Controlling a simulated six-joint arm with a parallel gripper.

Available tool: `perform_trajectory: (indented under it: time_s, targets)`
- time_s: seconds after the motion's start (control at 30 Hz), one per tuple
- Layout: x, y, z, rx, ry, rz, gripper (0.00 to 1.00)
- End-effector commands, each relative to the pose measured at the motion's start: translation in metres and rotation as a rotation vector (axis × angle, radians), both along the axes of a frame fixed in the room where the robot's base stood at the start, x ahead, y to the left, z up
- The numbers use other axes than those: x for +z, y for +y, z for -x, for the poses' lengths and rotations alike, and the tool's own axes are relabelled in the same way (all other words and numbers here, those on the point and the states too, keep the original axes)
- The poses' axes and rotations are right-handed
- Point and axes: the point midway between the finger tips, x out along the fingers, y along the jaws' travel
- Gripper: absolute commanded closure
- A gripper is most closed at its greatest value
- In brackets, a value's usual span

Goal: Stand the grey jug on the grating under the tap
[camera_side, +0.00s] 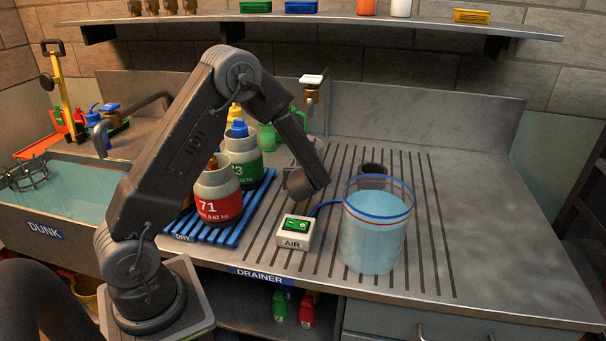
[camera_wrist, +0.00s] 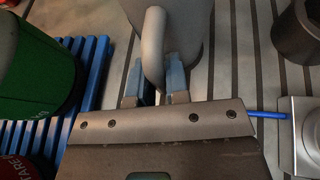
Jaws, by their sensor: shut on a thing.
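The grey jug (camera_wrist: 190,18) shows at the top of the wrist view, cut off by the frame, with its curved handle (camera_wrist: 153,45) towards me. My gripper (camera_wrist: 158,82) has its blue fingers on either side of the handle, shut on it. The tap (camera_side: 311,92), brass with a white top, stands at the back behind my arm. I cannot make out the grating under it.
The AIR box (camera_side: 294,232) and a clear water-filled cylinder (camera_side: 374,238) stand in front. A dark cup (camera_side: 373,170) is behind the cylinder. Bottles, one red-labelled (camera_side: 217,193) and one green (camera_side: 243,157), stand on a blue rack (camera_side: 205,234) at left. The right counter is clear.

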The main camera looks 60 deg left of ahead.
Motion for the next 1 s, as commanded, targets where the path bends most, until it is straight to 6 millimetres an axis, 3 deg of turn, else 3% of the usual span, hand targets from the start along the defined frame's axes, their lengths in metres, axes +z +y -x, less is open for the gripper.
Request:
perform_trajectory:
  time_s: [0.33, 0.37, 0.63, 1.0]
  targets:
    - [-0.0026, -0.0001, -0.0003, 0.000, -0.001, -0.001, 1.00]
    - [-0.0031, -0.0001, -0.0002, 0.000, 0.000, 0.000, 0.84]
    - [-0.0026, -0.0001, -0.0002, 0.000, 0.000, 0.000, 0.59]
    - [0.0039, -0.0066, 0.0034, -0.001, -0.001, 0.001, 0.59]
